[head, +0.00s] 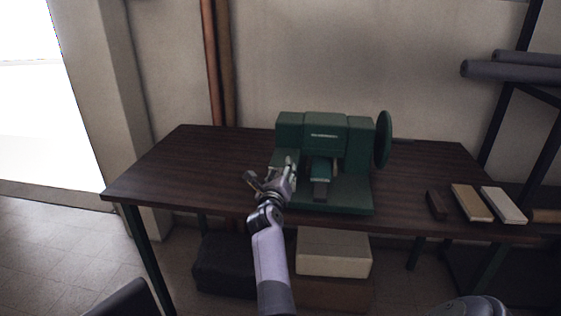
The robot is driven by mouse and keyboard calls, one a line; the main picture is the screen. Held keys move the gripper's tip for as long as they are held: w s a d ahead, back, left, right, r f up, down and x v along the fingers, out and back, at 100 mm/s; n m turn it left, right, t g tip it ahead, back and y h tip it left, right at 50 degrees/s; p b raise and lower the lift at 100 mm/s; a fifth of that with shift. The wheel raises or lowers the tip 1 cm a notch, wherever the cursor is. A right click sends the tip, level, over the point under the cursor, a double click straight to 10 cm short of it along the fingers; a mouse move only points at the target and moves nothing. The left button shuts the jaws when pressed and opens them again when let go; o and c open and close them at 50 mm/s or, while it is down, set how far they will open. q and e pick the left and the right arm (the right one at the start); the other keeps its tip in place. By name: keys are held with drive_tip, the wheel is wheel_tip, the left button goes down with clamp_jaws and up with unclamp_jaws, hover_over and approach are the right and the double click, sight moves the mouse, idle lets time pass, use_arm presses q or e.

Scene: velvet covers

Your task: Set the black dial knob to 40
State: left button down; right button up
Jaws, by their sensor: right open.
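A dark green machine (340,150) stands on the dark brown table (180,165), with a round green wheel (383,140) on its right side. I cannot make out a black dial knob or any numbers; the gripper covers part of the machine's left front. My right gripper (269,174) is open at the machine's left front side, its fingers spread. I cannot tell whether it touches the machine. My left gripper is not in view.
A dark block (436,205), a tan block (472,203) and a pale block (503,205) lie at the table's right front. Boxes, one pale (333,252), sit under the table. The left tabletop is clear. A rack with grey rolls (510,70) stands at right.

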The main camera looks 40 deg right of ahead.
drive_tip(key=shift+r, duration=2.25)
